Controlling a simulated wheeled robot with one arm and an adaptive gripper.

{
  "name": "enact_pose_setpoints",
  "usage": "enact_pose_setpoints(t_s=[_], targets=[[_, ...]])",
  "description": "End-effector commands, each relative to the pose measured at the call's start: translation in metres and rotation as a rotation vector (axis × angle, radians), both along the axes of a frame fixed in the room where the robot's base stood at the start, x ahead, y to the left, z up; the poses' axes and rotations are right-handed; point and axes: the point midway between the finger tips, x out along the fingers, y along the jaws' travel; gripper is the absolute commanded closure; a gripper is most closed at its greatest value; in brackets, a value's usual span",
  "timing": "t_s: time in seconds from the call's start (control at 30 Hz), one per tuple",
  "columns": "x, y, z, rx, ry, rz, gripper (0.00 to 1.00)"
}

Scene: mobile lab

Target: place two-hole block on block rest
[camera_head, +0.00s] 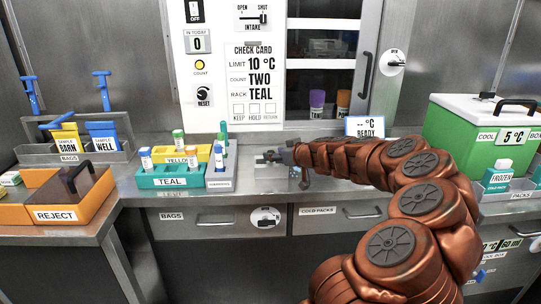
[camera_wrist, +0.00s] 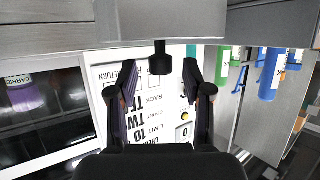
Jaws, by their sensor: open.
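My gripper (camera_head: 268,158) is at the middle of the counter, pointing left in the head view. In the wrist view my gripper (camera_wrist: 160,85) has its two dark fingers apart, with nothing held. A short black post (camera_wrist: 161,58) shows between and just beyond the fingertips. In the head view a small grey metal piece (camera_head: 268,172) sits on the counter under my gripper and is partly covered by it. I cannot tell whether it is the two-hole block or the block rest; neither can be made out for certain.
Left of my gripper stand a grey rack (camera_head: 220,182), a teal rack (camera_head: 170,181) and a yellow rack (camera_head: 178,155) with tubes. An orange reject bin (camera_head: 57,215) is at far left. A green cool box (camera_head: 470,140) stands at right. The check card panel (camera_head: 252,80) is behind.

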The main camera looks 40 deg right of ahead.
Motion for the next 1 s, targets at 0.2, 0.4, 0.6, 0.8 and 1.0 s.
enact_pose_setpoints(t_s=[0.2,0.4,0.6,0.8,1.0], targets=[[-0.031,0.002,0.014,-0.003,-0.002,-0.002,0.5],[-0.059,0.003,0.025,-0.001,-0.002,-0.003,0.5],[-0.079,0.004,0.034,-0.001,-0.003,-0.001,0.5],[-0.086,0.005,0.036,-0.001,-0.001,0.0,0.5],[-0.087,0.006,0.036,0.0,0.0,0.002,0.5]])
